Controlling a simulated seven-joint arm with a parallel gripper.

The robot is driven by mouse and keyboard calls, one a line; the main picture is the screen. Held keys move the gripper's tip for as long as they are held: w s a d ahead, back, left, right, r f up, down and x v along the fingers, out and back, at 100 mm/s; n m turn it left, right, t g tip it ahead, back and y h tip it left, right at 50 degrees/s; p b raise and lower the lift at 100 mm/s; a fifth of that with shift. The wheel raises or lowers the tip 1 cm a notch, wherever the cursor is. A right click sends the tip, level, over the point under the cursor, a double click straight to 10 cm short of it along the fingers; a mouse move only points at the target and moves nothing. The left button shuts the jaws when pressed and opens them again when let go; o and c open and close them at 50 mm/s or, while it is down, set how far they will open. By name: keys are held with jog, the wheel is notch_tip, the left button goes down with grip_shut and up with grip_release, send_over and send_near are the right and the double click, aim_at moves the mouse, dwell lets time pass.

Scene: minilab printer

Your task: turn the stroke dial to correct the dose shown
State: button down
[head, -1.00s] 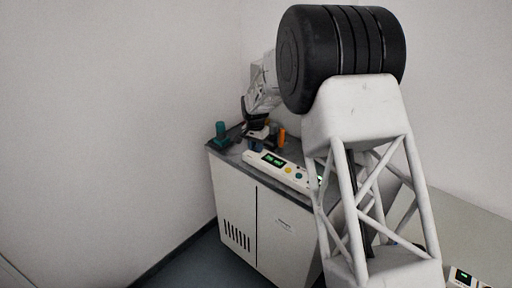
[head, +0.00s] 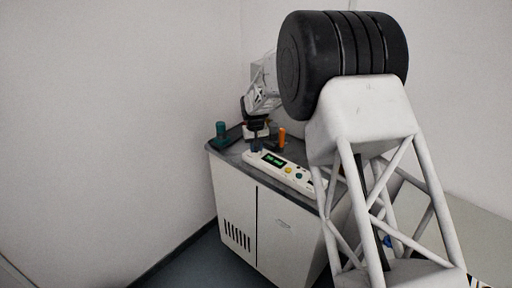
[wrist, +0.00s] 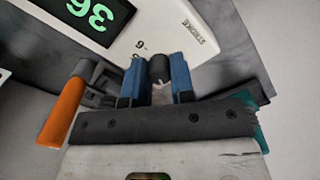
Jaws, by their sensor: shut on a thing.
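The white control panel (head: 290,172) lies on top of the cabinet, its green-lit display (head: 273,160) facing up. In the wrist view the display (wrist: 98,14) is cut by the frame edge, and green digits read upside down, partly out of view. The dark stroke dial (wrist: 159,68) is at the panel's end, by a printed STROKE label (wrist: 194,32) and a scale mark. My gripper (wrist: 158,78) has its two blue fingers on either side of the dial, shut on it. In the head view my gripper (head: 257,145) is small and the dial is hard to make out.
A teal object (head: 221,130) stands at the cabinet top's left corner. The cabinet (head: 258,222) fronts free floor.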

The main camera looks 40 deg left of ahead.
jog(key=n, duration=0.5)
jog(key=shift+r, duration=0.1)
jog(key=shift+n, duration=0.3)
jog(key=c, duration=1)
grip_release()
jog(key=shift+o, duration=0.2)
jog(key=shift+s+r, duration=0.1)
jog(key=shift+r, duration=3.75)
